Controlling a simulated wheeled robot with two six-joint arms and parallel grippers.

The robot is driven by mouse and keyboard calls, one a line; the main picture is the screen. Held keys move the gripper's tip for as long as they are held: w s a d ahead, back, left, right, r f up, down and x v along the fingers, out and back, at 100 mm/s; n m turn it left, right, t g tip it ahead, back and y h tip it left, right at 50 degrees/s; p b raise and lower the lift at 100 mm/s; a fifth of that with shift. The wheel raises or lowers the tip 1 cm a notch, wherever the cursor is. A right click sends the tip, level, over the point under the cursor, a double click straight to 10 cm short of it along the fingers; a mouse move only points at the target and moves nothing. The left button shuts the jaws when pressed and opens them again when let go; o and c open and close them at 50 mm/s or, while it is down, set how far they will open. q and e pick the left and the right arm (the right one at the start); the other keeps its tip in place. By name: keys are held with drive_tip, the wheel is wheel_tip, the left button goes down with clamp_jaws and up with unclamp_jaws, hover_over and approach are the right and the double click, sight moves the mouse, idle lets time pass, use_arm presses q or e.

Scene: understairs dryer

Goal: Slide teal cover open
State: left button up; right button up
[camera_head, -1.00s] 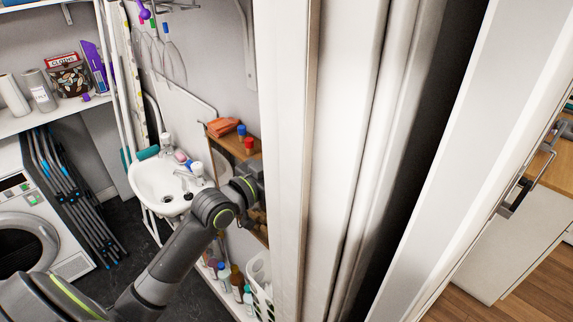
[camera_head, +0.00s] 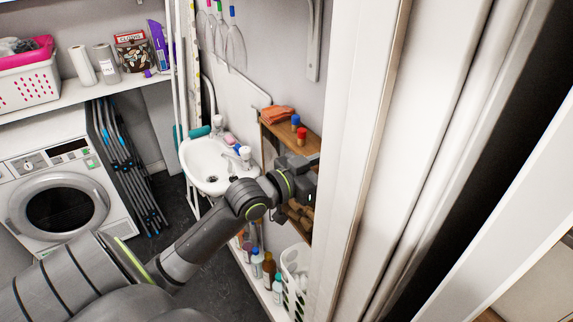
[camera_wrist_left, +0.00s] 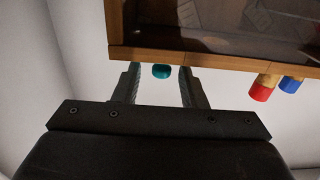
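A small teal piece (camera_wrist_left: 162,71) shows in the left wrist view at the edge of the wooden cabinet (camera_wrist_left: 225,62). It lies between the two fingertips of my left gripper (camera_wrist_left: 160,76), with a gap on each side. The gripper is open, and I see no contact. In the head view my left gripper (camera_head: 303,186) is in front of the open wooden cabinet (camera_head: 313,142), and its fingers are hard to make out. The teal piece is not visible there, so I cannot tell the cover's full shape. My right gripper is not in view.
Red (camera_head: 302,133) and blue (camera_head: 295,122) pieces stand on the cabinet top beside an orange cloth (camera_head: 278,114). A white sink (camera_head: 208,165) is left of it. Bottles (camera_head: 268,268) and a white basket (camera_head: 295,268) stand below. A white door frame (camera_head: 365,150) is close on the right.

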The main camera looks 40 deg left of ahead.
use_arm(q)
drive_tip(key=p+v, duration=0.6)
drive_tip(key=v, duration=0.8)
drive_tip(key=shift+s, duration=0.4)
drive_tip(key=shift+a+f, duration=0.15)
drive_tip(key=shift+a, duration=0.05)
